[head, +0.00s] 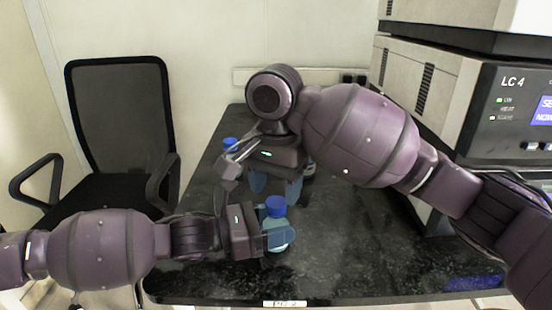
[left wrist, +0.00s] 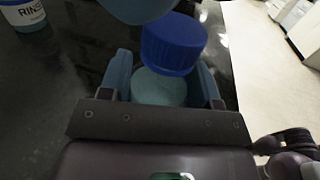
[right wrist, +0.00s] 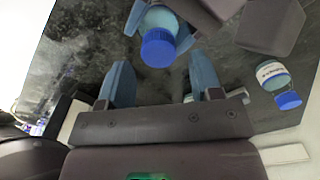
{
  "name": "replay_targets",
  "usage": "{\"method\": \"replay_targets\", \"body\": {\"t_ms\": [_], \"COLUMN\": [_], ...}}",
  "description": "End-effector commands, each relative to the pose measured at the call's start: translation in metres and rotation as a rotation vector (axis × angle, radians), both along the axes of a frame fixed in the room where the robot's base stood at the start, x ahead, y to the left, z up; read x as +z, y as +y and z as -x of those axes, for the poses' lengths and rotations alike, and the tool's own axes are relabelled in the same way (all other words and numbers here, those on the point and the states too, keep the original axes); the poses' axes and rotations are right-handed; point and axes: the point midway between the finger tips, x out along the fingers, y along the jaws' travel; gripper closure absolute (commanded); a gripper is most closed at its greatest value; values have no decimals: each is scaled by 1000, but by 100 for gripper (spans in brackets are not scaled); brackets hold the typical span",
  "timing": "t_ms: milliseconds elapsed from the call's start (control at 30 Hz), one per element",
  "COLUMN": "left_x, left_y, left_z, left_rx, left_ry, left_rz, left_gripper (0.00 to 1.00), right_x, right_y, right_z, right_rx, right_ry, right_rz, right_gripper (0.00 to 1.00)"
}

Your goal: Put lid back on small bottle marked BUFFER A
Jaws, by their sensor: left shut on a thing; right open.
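A small bottle with pale blue-green contents (head: 280,236) is between the fingers of my left gripper (head: 266,241), which is shut on it near the front of the black bench. A blue lid (head: 276,203) sits at its top; it also shows in the left wrist view (left wrist: 173,45) and in the right wrist view (right wrist: 159,47). I cannot tell whether the lid is fully seated. No label on this bottle is readable. My right gripper (head: 276,187) is open and empty, just behind and above the lid, with its fingers apart from it.
A bottle marked RINSE (left wrist: 25,14) stands off to the side in the left wrist view. A labelled bottle (right wrist: 271,73) with a blue lid shows in the right wrist view. The LC 4 instrument (head: 510,110) is at right, a black chair (head: 120,115) at left.

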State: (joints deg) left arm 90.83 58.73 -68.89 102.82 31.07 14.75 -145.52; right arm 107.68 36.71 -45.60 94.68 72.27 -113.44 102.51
Motion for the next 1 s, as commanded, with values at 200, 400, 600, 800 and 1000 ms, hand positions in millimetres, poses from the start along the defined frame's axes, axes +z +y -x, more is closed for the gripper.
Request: {"method": "replay_targets", "body": {"t_ms": [200,400,600,800,1000], "left_x": [0,0,0,0,0], "left_y": [0,0,0,0,0], "left_z": [0,0,0,0,0], "left_rx": [0,0,0,0,0], "left_ry": [0,0,0,0,0], "left_rz": [0,0,0,0,0], "left_gripper": [100,100,100,100,100], "right_x": [7,14,19,26,32], "right_y": [0,0,0,0,0], "right_z": [0,0,0,0,0], "right_rx": [318,614,910,1204,1498], "right_ry": [0,-1,1,1,2], "right_rz": [2,2,5,5,6], "right_gripper": [41,41,41,41,41]}}
